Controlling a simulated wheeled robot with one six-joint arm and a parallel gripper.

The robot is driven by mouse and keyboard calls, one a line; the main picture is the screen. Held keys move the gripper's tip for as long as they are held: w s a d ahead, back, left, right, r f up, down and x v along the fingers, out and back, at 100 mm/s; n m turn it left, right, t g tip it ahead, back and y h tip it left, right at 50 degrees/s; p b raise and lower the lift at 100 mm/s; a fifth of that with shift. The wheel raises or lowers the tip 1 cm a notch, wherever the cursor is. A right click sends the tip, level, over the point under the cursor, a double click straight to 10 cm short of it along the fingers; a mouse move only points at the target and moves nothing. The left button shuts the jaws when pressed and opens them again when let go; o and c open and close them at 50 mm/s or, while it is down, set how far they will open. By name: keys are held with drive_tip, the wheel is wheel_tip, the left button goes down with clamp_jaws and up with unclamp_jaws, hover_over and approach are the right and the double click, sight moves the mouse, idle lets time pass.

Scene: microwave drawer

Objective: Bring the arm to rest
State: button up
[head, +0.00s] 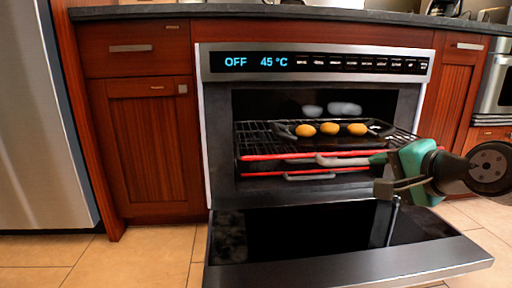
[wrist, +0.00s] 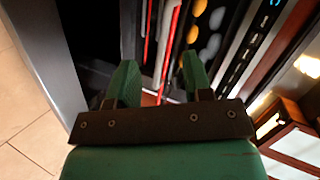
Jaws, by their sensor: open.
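My gripper (head: 380,174) is in front of the open oven at the right, above the lowered door (head: 330,242). In the wrist view my gripper (wrist: 160,80) shows two green fingers spread apart, with nothing visible held between them. My arm reaches in from the right edge of the head view. The fingers point toward the oven racks, whose red front bars (wrist: 170,45) show beyond them. Whether the fingers touch a rack cannot be told.
The oven (head: 317,63) reads OFF and 45 °C. A dark tray (head: 283,131) with three yellow-orange items (head: 329,128) sits on the upper rack. Wooden cabinets (head: 155,150) and a steel fridge (head: 45,120) stand left. Tiled floor (head: 150,258) is clear at the front left.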

drive_tip(key=s+a+r+n+g+p, duration=0.5)
drive_tip(key=s+r+n+g+p, duration=0.1)
drive_tip(key=s+r+n+p, duration=0.45)
drive_tip(key=s+a+r+n+g+p, duration=0.65)
drive_tip(key=s+r+n+p, duration=0.25)
drive_tip(key=s+p, duration=0.25)
wheel_tip(320, 180, up, 35)
drive_tip(key=w+d+p, duration=0.1)
drive_tip(key=p, duration=3.4)
drive_tip(key=shift+r+m, duration=0.2)
drive_tip(key=shift+m, duration=0.15)
